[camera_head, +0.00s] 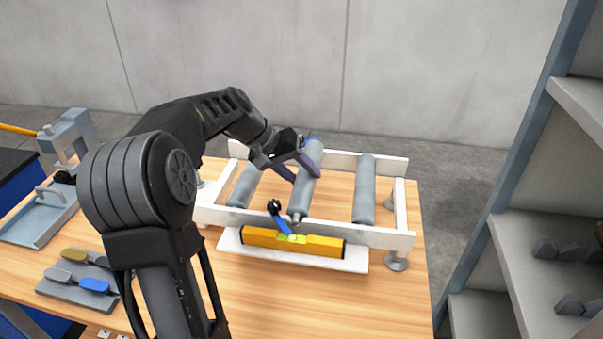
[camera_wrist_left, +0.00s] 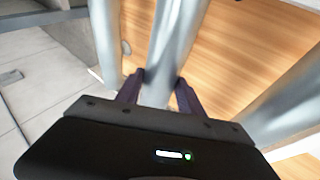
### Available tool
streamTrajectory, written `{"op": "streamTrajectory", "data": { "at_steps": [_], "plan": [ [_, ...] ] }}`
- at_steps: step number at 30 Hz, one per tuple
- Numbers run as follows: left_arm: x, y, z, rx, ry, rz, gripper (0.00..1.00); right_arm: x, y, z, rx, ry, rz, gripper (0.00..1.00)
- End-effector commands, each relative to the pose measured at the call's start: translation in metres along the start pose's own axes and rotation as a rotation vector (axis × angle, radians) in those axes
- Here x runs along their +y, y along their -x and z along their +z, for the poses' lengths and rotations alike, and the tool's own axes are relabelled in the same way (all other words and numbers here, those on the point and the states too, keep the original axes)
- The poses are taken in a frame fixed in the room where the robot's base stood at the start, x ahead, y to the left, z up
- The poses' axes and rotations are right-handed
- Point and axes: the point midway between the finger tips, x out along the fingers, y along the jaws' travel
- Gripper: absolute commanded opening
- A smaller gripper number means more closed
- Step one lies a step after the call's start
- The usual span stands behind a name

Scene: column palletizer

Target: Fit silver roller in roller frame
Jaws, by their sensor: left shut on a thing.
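The white roller frame (camera_head: 377,235) stands on the wooden table. My left gripper (camera_head: 298,165) is shut on a silver roller (camera_head: 304,190), which lies at a slant over the middle of the frame. In the left wrist view the two dark fingers (camera_wrist_left: 160,92) are on either side of the held roller (camera_wrist_left: 172,50). Whether its ends sit in the frame's rails cannot be told. One silver roller (camera_head: 365,190) lies in the frame to the right, and another (camera_head: 244,186) to the left, partly behind my arm. My right gripper is not in view.
A yellow spirit level (camera_head: 318,245) and a blue-handled tool (camera_head: 279,218) are at the frame's front, by a white ledge (camera_head: 300,261). A grey tray (camera_head: 40,222), a clamp-like stand (camera_head: 68,138) and a plate with coloured pieces (camera_head: 80,280) are left. Grey shelves (camera_head: 520,250) stand right.

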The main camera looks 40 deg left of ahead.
Motion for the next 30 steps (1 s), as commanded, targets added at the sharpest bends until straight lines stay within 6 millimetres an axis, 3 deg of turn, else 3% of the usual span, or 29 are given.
{"op": "streamTrajectory", "data": {
  "at_steps": [28,29,30],
  "plan": [
    [-0.0029,-0.005,0.0014,0.002,-0.001,0.001,0.0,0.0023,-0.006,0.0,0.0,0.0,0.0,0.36],
    [-0.003,-0.0051,0.0014,0.002,-0.001,0.001,0.47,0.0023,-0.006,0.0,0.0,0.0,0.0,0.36],
    [-0.003,-0.0051,0.0015,0.002,-0.001,0.001,0.5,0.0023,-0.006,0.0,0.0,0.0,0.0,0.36]
  ]
}}
